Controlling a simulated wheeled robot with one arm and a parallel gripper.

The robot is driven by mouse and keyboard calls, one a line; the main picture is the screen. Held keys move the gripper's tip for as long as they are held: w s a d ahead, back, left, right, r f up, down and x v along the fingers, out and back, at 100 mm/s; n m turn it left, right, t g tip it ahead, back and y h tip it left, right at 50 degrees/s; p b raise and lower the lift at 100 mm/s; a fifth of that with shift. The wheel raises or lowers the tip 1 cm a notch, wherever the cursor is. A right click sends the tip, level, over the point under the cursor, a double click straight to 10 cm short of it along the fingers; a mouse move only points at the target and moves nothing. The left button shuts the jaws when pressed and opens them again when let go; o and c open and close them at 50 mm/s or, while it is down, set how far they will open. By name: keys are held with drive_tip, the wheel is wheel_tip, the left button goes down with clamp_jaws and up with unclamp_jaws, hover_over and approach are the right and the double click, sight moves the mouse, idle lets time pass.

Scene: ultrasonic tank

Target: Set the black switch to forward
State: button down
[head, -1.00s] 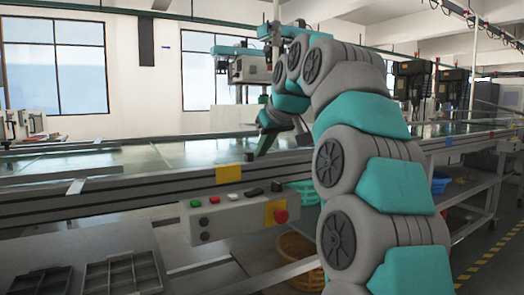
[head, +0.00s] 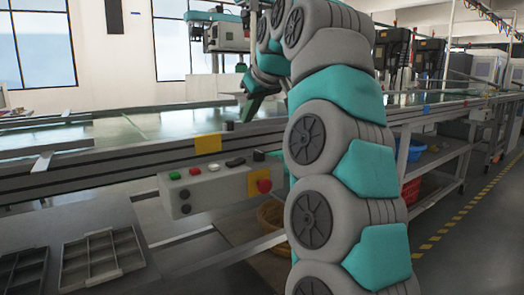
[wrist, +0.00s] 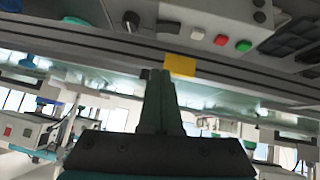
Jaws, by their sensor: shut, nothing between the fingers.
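A grey control box (head: 228,184) is fixed to the front of the workbench. Along its top are a green button, a red button, a white button, a dark rocker (head: 235,162) and a black knob switch (head: 259,155) at the right end. The knob also shows in the wrist view (wrist: 131,21), beside the rocker (wrist: 168,27). Its exact setting is hard to read. My gripper (head: 246,114) is shut and empty, above the bench rail and behind the box. In the wrist view its fingertips (wrist: 160,73) point toward the box, apart from the knob.
A red emergency stop (head: 264,186) on a yellow plate sits on the box's right front. A yellow label (head: 208,144) is on the bench rail. Grey divided trays (head: 100,262) lie at lower left. A shelf with a blue bin (head: 411,150) stands at right. The aisle floor is open.

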idle(0.3)
drive_tip(key=b, duration=0.1)
hover_over(242, 166)
drive_tip(key=f, duration=0.7)
drive_tip(key=shift+s+a+f, duration=0.2)
drive_tip(key=shift+a+f, duration=0.15)
drive_tip(key=shift+f, duration=0.05)
drive_tip(key=shift+w+d+f+b, duration=0.1)
drive_tip(key=shift+f+b, duration=0.2)
drive_tip(key=shift+f, duration=0.5)
drive_tip(key=shift+w+d+f+b, duration=0.1)
drive_tip(key=shift+f+b, duration=0.2)
drive_tip(key=shift+f, duration=0.5)
drive_tip(key=shift+d+p, duration=0.1)
drive_tip(key=shift+p, duration=0.2)
